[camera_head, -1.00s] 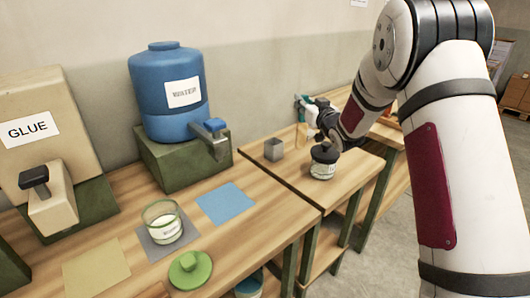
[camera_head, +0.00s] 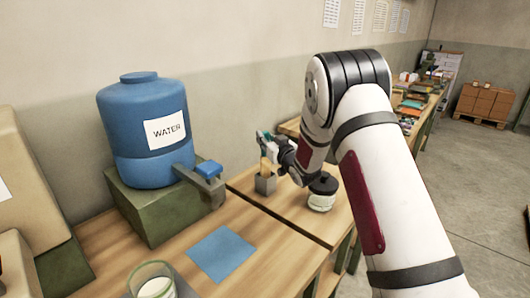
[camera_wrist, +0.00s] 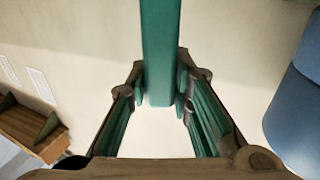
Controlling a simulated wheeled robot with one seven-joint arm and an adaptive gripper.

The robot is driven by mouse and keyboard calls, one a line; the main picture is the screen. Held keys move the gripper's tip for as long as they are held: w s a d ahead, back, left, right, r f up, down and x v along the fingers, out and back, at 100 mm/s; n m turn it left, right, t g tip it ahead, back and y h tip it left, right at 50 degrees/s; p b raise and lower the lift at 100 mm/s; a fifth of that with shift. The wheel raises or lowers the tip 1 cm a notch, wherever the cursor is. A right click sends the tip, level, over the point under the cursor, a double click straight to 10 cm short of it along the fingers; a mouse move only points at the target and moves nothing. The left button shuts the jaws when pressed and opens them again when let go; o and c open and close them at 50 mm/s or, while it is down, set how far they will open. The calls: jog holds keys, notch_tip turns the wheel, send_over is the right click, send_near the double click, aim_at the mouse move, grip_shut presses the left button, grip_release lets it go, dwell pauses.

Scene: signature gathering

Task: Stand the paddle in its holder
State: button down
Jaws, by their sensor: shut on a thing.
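The paddle (camera_head: 268,154) has a teal handle and a pale wooden lower part. It is upright at the grey square holder (camera_head: 265,185), with its lower end at the holder's mouth. I cannot tell how deep it is inside. My gripper (camera_head: 268,142) is shut on the teal handle, above the holder. In the wrist view the teal handle (camera_wrist: 161,50) runs between the two fingers of my gripper (camera_wrist: 160,95). The holder is not visible in the wrist view.
A blue mat (camera_head: 222,254) and a glass jar (camera_head: 154,280) are in front.

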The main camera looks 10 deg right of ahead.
jog(key=shift+f, duration=2)
jog(key=c, duration=1.4)
grip_release()
jog(key=shift+f, duration=0.15)
jog(key=shift+c, duration=0.2)
